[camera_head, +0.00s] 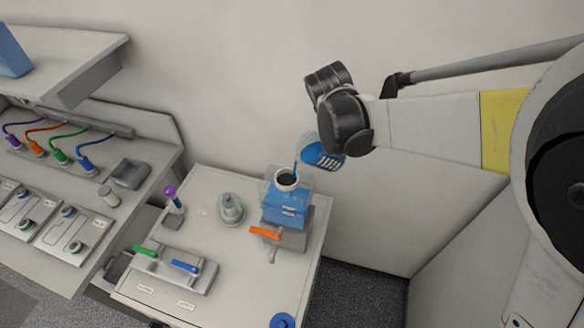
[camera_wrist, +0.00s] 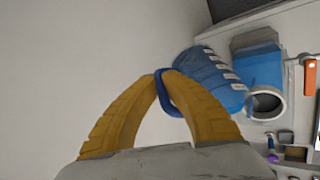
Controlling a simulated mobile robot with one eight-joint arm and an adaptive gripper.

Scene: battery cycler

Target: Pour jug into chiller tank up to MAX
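The jug (camera_head: 322,155) is clear with blue liquid and white marks, and it is tipped over the chiller tank's filler opening (camera_head: 287,178). A thin blue stream (camera_head: 296,168) runs from its lip towards the opening. The chiller tank (camera_head: 287,208) is a clear box with blue liquid in it; the MAX mark cannot be read. In the wrist view, my gripper (camera_wrist: 166,76) has its yellow fingers closed on the jug's blue handle (camera_wrist: 168,98). The tilted jug (camera_wrist: 215,76) lies beside the tank (camera_wrist: 257,58) and the dark round opening (camera_wrist: 268,103). In the head view my arm hides the fingers.
An orange lever (camera_head: 265,232) sits in front of the tank. A grey fitting (camera_head: 231,209), a purple-topped item (camera_head: 172,196) and a plate with green and blue levers (camera_head: 176,268) share the white cabinet top (camera_head: 215,185). A blue round item (camera_head: 282,320) is at the front. The wall is close behind.

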